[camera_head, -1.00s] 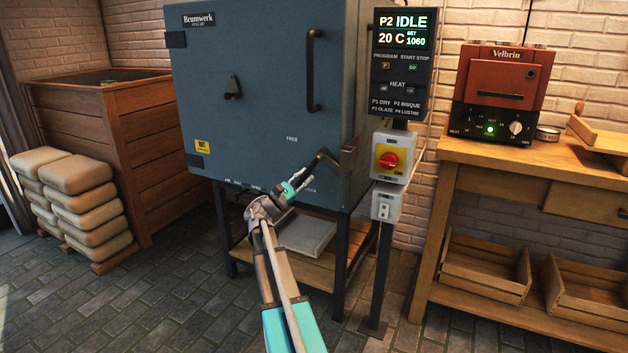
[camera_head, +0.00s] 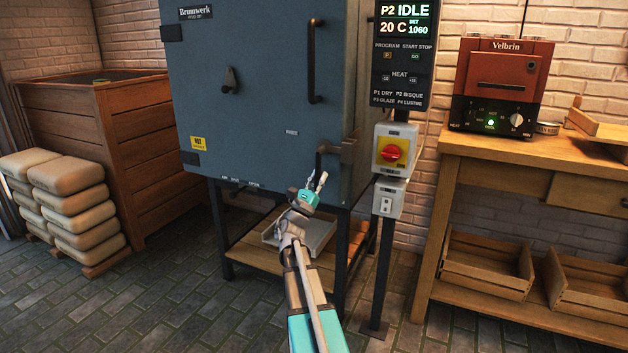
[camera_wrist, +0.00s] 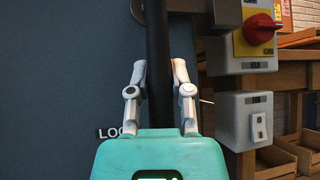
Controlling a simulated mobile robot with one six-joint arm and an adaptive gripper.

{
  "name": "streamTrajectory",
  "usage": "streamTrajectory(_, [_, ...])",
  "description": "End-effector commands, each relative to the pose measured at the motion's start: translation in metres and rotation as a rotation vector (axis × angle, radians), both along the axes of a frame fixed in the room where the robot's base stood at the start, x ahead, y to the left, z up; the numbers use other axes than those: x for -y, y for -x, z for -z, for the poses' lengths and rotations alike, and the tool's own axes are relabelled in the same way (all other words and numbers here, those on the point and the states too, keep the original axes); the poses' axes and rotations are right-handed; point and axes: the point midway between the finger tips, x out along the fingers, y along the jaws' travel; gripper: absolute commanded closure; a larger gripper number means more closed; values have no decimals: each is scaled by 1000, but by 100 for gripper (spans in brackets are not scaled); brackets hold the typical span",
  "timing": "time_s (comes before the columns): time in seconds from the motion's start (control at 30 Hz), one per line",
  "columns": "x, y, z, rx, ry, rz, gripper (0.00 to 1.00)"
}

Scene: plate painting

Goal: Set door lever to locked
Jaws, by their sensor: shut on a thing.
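The dark door lever (camera_head: 320,161) is at the lower right of the blue-grey kiln door (camera_head: 255,85). It hangs steeply downward from its bracket side. My gripper (camera_head: 318,182) is at its lower end. In the wrist view the lever is a black bar (camera_wrist: 157,60) running down between the two white fingers of my gripper (camera_wrist: 160,68), which is shut on it. A label (camera_wrist: 108,133) reading "LO..." shows left of the fingers, its rest hidden by my gripper. A "FREE" label (camera_head: 291,132) is on the door above left of the lever.
A latch bracket (camera_head: 347,152) stands at the door's right edge. A switch box with a red knob (camera_head: 393,153) and a smaller white box (camera_head: 387,198) are close to the right. A wooden workbench (camera_head: 540,165) is farther right. Stacked bags (camera_head: 80,210) lie at left.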

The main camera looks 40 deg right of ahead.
Motion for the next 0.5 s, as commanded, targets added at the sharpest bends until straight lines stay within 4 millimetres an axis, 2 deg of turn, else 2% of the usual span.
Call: streamTrajectory(0.5, [-2, 1, 0, -43, 20, -5, 100])
